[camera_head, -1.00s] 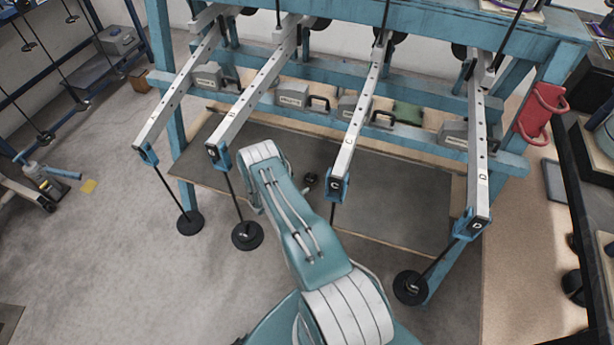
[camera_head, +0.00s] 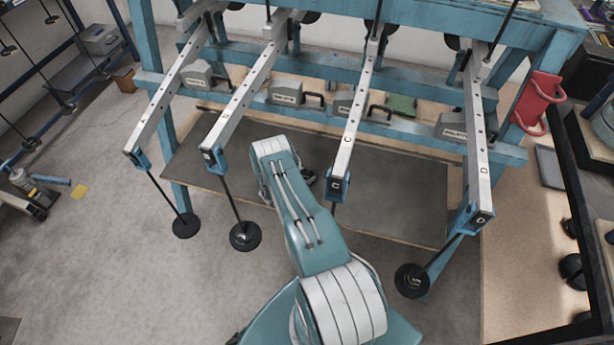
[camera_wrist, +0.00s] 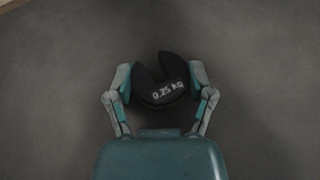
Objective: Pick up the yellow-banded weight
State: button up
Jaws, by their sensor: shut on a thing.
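A dark slotted weight (camera_wrist: 162,82) marked "0.25 KG" sits between the fingertips in the wrist view, its slot facing up in the picture. No yellow band shows on the side in view. My gripper (camera_wrist: 162,84) is shut on this weight, with one finger at each side. Behind the weight is plain grey surface; how far it is from that surface I cannot tell. In the head view my arm hides most of the gripper. A small dark shape (camera_head: 307,178) shows beside my arm, too small to identify.
A blue frame (camera_head: 430,140) holds several long levers, including B (camera_head: 235,105), C (camera_head: 350,125) and D (camera_head: 482,150). Rods with black discs (camera_head: 245,237) hang around my arm. A grey mat (camera_head: 400,215) lies beneath. Open floor (camera_head: 120,270) is at left.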

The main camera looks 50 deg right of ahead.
jog(key=shift+a+r, duration=0.1)
notch_tip(320, 180, up, 13)
dwell(1.2)
